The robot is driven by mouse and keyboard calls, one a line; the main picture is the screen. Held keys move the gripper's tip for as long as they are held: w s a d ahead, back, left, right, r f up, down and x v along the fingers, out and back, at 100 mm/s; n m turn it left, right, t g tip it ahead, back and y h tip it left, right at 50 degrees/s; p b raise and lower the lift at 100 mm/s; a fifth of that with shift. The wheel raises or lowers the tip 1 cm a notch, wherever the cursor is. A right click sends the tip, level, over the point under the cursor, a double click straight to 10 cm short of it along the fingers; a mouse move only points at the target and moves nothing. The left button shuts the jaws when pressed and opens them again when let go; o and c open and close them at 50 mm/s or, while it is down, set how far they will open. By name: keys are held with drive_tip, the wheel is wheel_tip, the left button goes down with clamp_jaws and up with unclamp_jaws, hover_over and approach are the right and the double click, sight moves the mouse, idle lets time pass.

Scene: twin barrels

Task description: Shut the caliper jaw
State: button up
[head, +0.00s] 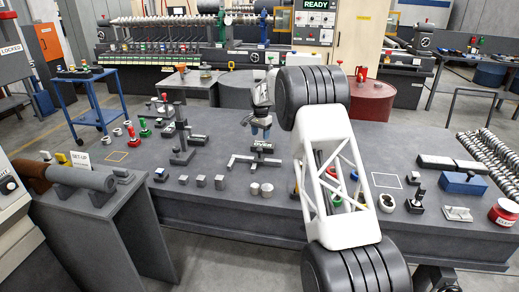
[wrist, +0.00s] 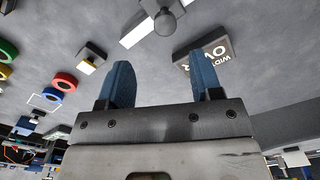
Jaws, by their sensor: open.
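My gripper (head: 260,131) hangs over the middle of the grey bench in the head view. Its two blue fingers are apart, with nothing held between them in the wrist view (wrist: 159,60). Below it in the head view lies a low grey bar-shaped fixture (head: 243,160), which may be the caliper; its jaws cannot be told apart. In the wrist view a grey rod with a round knob (wrist: 165,20) and a pale strip (wrist: 138,32) lie beyond the fingertips. A dark label block reading "WIDTH OVER" (wrist: 188,50) shows behind the right finger.
A dark upright stand (head: 180,140) is left of the fixture. Small metal blocks (head: 201,181) and cylinders (head: 267,190) sit in front. A blue block (head: 462,184) and red tin (head: 503,213) are at right. My white arm link hides part of the bench.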

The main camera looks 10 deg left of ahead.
sight(259, 149)
drive_tip(key=shift+w+a+f, duration=0.15)
drive_tip(key=shift+a+f, duration=0.2)
drive_tip(key=shift+f, duration=0.05)
drive_tip(key=shift+f, duration=0.1)
drive_tip(key=shift+f, duration=3.85)
drive_tip(key=c, duration=0.8)
drive_tip(key=a, duration=1)
drive_tip(key=shift+a+r, duration=0.1)
drive_tip(key=shift+a, duration=0.1)
